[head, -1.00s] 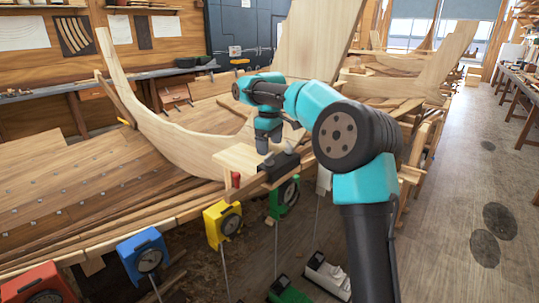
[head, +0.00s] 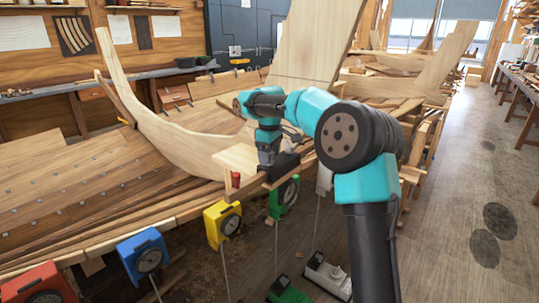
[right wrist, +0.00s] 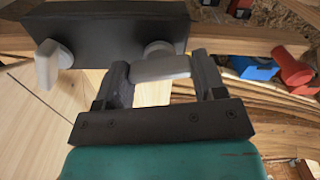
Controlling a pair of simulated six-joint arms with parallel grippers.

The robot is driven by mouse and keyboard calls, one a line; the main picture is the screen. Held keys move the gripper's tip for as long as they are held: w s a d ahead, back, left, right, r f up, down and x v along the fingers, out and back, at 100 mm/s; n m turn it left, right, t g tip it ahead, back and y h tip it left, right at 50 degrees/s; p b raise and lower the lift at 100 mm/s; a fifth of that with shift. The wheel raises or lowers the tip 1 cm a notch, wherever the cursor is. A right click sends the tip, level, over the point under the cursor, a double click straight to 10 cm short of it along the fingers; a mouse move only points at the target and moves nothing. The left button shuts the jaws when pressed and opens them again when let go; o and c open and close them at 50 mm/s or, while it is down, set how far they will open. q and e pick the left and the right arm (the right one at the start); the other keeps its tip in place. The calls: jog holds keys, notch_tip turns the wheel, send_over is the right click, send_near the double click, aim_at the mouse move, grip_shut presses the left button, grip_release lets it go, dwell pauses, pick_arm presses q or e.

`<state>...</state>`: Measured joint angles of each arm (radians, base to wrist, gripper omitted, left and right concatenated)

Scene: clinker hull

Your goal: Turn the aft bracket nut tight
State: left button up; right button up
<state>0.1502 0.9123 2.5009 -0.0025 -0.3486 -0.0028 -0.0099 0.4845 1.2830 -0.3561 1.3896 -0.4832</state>
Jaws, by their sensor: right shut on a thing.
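The black bracket (head: 284,168) sits at the edge of the pale wooden hull in the head view. In the right wrist view the bracket (right wrist: 110,28) carries two light grey wing nuts. One wing nut (right wrist: 160,64) is between the fingers of my right gripper (right wrist: 163,76), which is shut on it across its wings. The other wing nut (right wrist: 50,62) stands free to the left. In the head view my right gripper (head: 267,157) points down at the bracket and hides the nut. Which nut is aft cannot be told from the pictures alone. My left gripper is not in view.
A red peg-like piece (head: 235,180) stands beside the bracket. Yellow (head: 222,224), blue (head: 143,255), red (head: 38,285) and green (head: 283,197) boxes line the hull's near edge. The curved stem plank (head: 160,130) rises to the left.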

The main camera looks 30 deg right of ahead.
jog(key=shift+c, duration=1.4)
jog(key=shift+m, duration=0.4)
jog(key=m, duration=0.4)
jog(key=shift+m, duration=1.9)
jog(key=o, duration=0.9)
